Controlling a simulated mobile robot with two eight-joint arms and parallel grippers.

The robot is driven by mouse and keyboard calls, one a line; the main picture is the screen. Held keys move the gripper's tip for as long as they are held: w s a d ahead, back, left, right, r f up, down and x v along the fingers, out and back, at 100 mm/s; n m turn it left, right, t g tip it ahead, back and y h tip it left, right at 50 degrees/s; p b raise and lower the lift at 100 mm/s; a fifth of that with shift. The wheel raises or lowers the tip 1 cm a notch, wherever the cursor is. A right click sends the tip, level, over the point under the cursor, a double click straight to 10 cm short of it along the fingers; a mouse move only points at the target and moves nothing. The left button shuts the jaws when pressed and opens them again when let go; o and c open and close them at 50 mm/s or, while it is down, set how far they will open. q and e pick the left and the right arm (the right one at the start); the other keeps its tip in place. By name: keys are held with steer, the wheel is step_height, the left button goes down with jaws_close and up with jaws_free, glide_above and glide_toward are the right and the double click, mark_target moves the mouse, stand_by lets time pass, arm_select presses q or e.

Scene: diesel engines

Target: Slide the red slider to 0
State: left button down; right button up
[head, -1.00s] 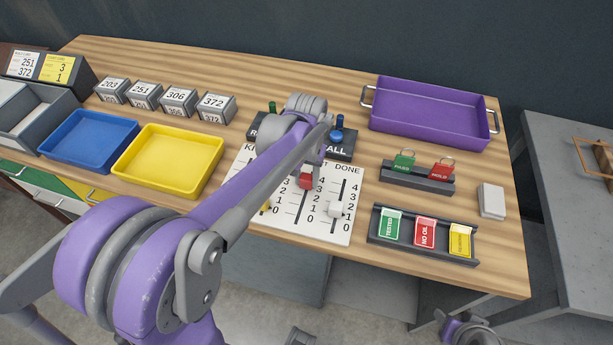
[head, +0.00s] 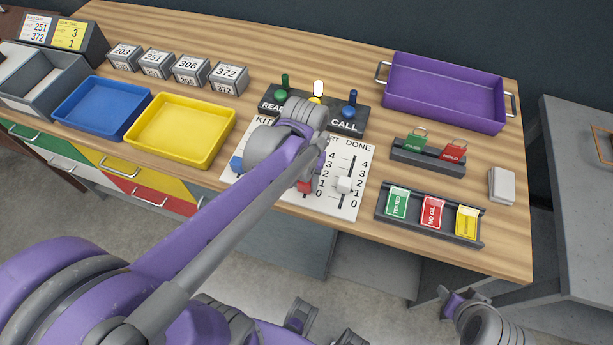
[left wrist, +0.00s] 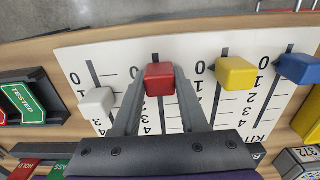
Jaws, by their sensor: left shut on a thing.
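The white slider board (head: 350,205) lies near the front edge of the bench, with numbered slots. The red slider (head: 304,186) sits low in its slot, around the 0 and 1 marks; it also shows in the left wrist view (left wrist: 159,79). My left gripper (left wrist: 158,88) is shut on the red slider, one finger at each side. In the head view my left gripper (head: 308,178) and wrist cover part of the board. My right gripper (head: 447,296) hangs low at the bottom right, away from the bench; its jaw opening is unclear.
The white slider (left wrist: 97,102) and yellow slider (left wrist: 236,73) flank the red one, with the blue slider (left wrist: 299,68) farther along. A switch box (head: 352,120) stands behind the board. A tag holder (head: 430,222) lies to its right.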

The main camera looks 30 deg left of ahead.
mark_target(305, 182)
arm_select(q)
steer(key=c, duration=0.7)
jaws_free()
steer(key=shift+s, duration=0.2)
steer(key=shift+o, duration=1.3)
steer(key=shift+s, duration=0.1)
steer(key=shift+r, duration=0.1)
step_height(305, 182, up, 11)
steer(key=p, duration=0.1)
steer(key=shift+f, duration=0.2)
steer(key=s+d+f+m+t, duration=0.1)
steer(key=s+f, duration=0.1)
steer(key=f, duration=0.1)
steer(key=s+d+f+m+t, duration=0.1)
steer(key=s+d+f+t, duration=0.1)
steer(key=f, duration=0.1)
steer(key=s+d+f+t, duration=0.1)
steer(key=s+f+t, duration=0.1)
steer(key=f, duration=0.1)
steer(key=shift+d+m, duration=0.3)
steer(key=shift+m, duration=0.1)
